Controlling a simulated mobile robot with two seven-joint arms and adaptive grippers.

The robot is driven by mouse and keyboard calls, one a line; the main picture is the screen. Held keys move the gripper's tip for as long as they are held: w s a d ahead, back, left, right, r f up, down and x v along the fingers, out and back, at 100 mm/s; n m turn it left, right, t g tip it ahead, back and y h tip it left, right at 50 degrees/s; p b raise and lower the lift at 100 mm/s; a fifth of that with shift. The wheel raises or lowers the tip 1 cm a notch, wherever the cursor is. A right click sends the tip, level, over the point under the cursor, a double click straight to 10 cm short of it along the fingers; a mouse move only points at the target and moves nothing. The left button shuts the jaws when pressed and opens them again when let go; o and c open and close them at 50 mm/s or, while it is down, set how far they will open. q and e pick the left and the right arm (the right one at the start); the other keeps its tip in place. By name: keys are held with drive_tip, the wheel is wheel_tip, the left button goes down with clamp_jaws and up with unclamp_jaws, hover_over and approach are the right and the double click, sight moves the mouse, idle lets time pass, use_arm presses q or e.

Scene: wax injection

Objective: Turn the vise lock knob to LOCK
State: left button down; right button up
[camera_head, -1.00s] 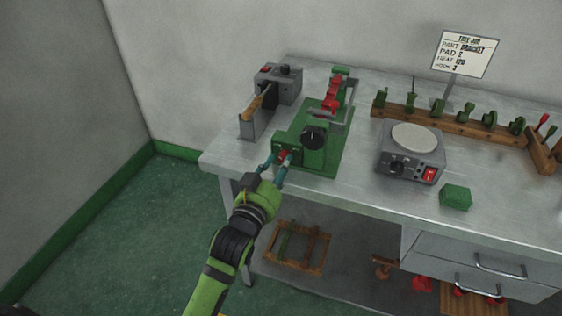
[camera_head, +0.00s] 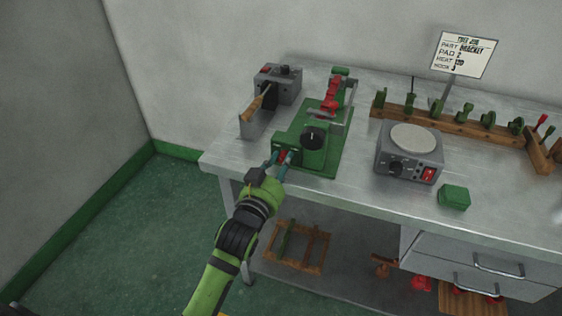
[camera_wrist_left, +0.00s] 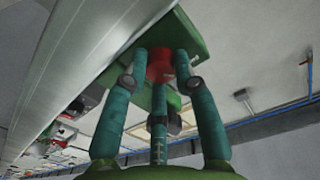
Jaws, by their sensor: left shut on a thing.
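The green vise (camera_head: 327,150) stands at the left part of the bench, with a black knob (camera_head: 313,137) on its top and a red clamp part (camera_head: 333,93) toward the back. A small red knob (camera_wrist_left: 160,66) sits on the vise's front face. My left gripper (camera_head: 282,157) is shut on this red knob. In the left wrist view my left gripper (camera_wrist_left: 164,70) has its teal fingers around the red knob, under the green vise body (camera_wrist_left: 185,35). The lock marking is too small to read. My right gripper is not in view.
A grey heater box (camera_head: 278,84) with a wooden-handled tool (camera_head: 254,108) stands left of the vise. A grey hot plate (camera_head: 410,150), a green block (camera_head: 454,197) and a wooden rack (camera_head: 450,121) are to the right. The bench's front edge (camera_head: 340,200) is close to my arm.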

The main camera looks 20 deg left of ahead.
use_arm(q)
drive_tip(key=m+p, duration=0.1)
drive_tip(key=m, duration=0.1)
drive_tip(key=m+p, duration=0.1)
drive_tip(key=p, duration=0.1)
drive_tip(key=shift+r+m, duration=0.4)
drive_tip(key=m+p, duration=0.2)
drive_tip(key=m, duration=0.1)
drive_tip(key=shift+d+m, duration=0.1)
drive_tip(key=shift+m, duration=0.2)
drive_tip(key=m+p, duration=0.1)
drive_tip(key=m, duration=0.3)
drive_tip(key=shift+y, duration=0.3)
drive_tip(key=m+p, duration=0.1)
drive_tip(key=m, duration=0.4)
drive_tip(key=shift+d+f+m, duration=0.1)
drive_tip(key=shift+f+m, duration=0.05)
drive_tip(key=shift+m, duration=0.15)
drive_tip(key=c, duration=1.3)
unclamp_jaws()
drive_tip(key=shift+o, duration=0.2)
drive_tip(key=shift+f, duration=0.15)
drive_tip(key=s, duration=1.2)
drive_tip(key=shift+a+r, duration=0.2)
drive_tip(key=shift+r, duration=0.1)
